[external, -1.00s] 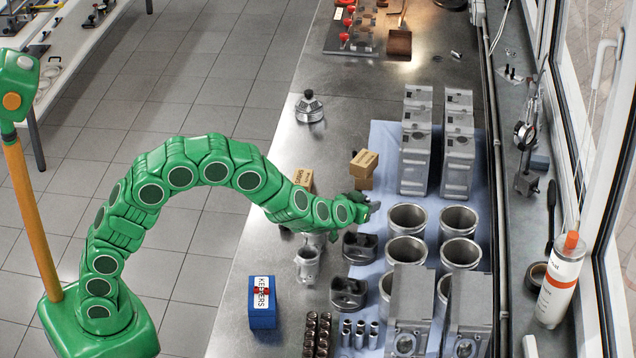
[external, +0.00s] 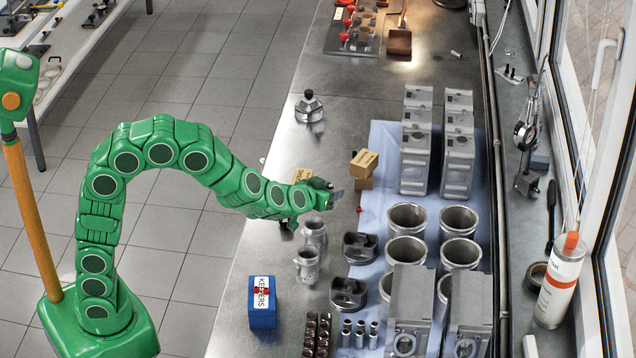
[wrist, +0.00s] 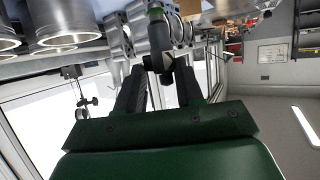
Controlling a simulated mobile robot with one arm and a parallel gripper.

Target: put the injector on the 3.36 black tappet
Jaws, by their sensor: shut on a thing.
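My gripper (external: 328,187) is in the air above the bench, left of the small cardboard boxes. In the wrist view its two dark fingers (wrist: 160,75) are shut on a dark, rod-like part with a green band, which looks like the injector (wrist: 157,35). In the external view the injector is too small and covered to make out clearly. Short silver cylinders, perhaps tappets (external: 359,333), stand in the front of the bench. Several dark brown ones (external: 317,333) stand left of them. No 3.36 label is readable, so I cannot tell which is the black tappet.
Black pistons (external: 360,247), silver cylinder liners (external: 407,217) and grey blocks (external: 416,160) stand right of my gripper. A cardboard box (external: 364,163), silver housings (external: 308,266) and a blue KEEPERS box (external: 262,303) are nearby.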

